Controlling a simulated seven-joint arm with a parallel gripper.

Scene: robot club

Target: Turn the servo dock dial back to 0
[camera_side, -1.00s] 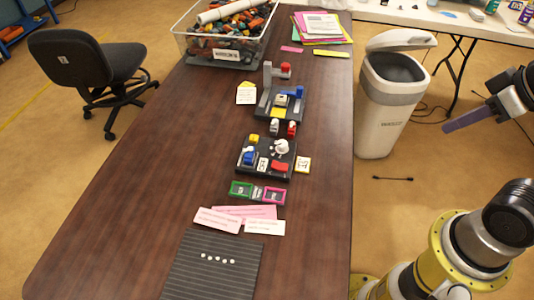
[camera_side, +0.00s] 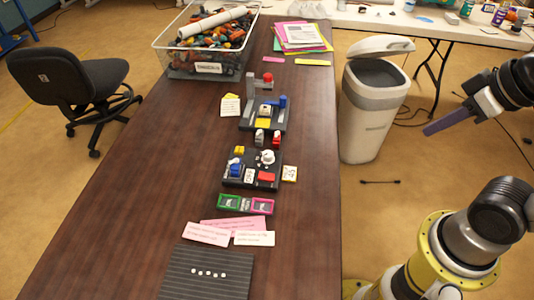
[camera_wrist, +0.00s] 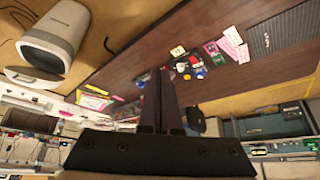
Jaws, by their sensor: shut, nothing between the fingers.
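A dark board (camera_side: 237,183) on the brown table carries a white round knob (camera_side: 267,157), a blue part (camera_side: 236,170) and a red block (camera_side: 266,177). The knob looks like the dial, but its markings and setting are too small to read. Behind it stands a second dark board (camera_side: 246,124) with a red-topped post and blue and yellow parts. My gripper (camera_side: 426,132) is off the table's right side, in the air, far from both boards. It is shut and empty. In the wrist view, my gripper (camera_wrist: 160,80) points toward the table, with the small parts beyond its fingers.
A white bin (camera_side: 368,125) stands on the floor between table and arm. A clear box of parts (camera_side: 207,62) sits at the table's back. Green and pink frames (camera_side: 245,204), pink paper slips (camera_side: 207,233) and a ribbed dark mat (camera_side: 205,288) lie nearer. The table's left side is clear.

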